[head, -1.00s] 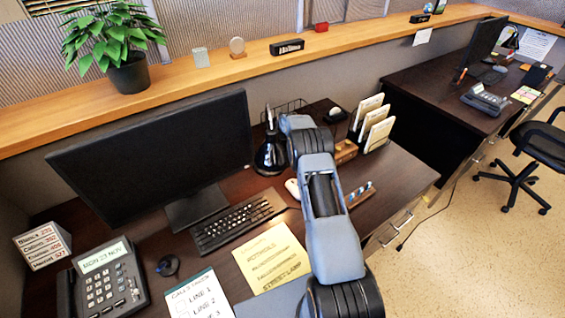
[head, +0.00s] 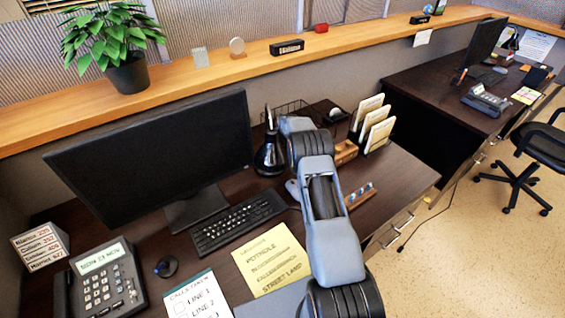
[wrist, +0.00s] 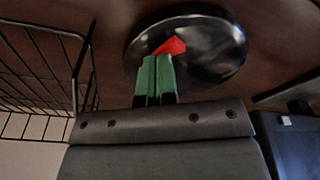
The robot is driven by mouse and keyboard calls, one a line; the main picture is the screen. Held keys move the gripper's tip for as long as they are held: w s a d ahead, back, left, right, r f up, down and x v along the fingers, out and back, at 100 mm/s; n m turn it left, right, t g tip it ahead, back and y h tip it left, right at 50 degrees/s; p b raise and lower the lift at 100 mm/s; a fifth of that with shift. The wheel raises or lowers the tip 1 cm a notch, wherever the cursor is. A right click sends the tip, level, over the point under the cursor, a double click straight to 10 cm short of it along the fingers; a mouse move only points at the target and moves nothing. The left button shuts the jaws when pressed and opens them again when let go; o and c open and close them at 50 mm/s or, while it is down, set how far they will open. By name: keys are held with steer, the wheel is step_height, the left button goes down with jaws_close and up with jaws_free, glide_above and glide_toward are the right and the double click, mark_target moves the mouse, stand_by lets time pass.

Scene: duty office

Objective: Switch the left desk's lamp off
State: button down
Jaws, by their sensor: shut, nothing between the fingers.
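The left desk's lamp (head: 270,157) is black and stands right of the monitor in the head view, partly behind my arm. No glow shows from it. In the wrist view its round, glossy black base (wrist: 215,62) lies ahead of my gripper (wrist: 157,60), with a red switch (wrist: 172,46) on it. The green fingers are closed together, with nothing held. Their tips overlap the red switch's lower edge; I cannot tell whether they press on it. My arm hides the gripper in the head view.
A wire basket (wrist: 40,75) stands close on the left in the wrist view. A monitor (head: 160,150), keyboard (head: 238,220), wooden block (head: 345,152) and card rack (head: 372,125) surround the lamp. A second desk (head: 435,85) is at right.

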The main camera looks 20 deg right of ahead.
steer(key=shift+r+p, duration=1.1)
steer(key=shift+r, duration=2.25)
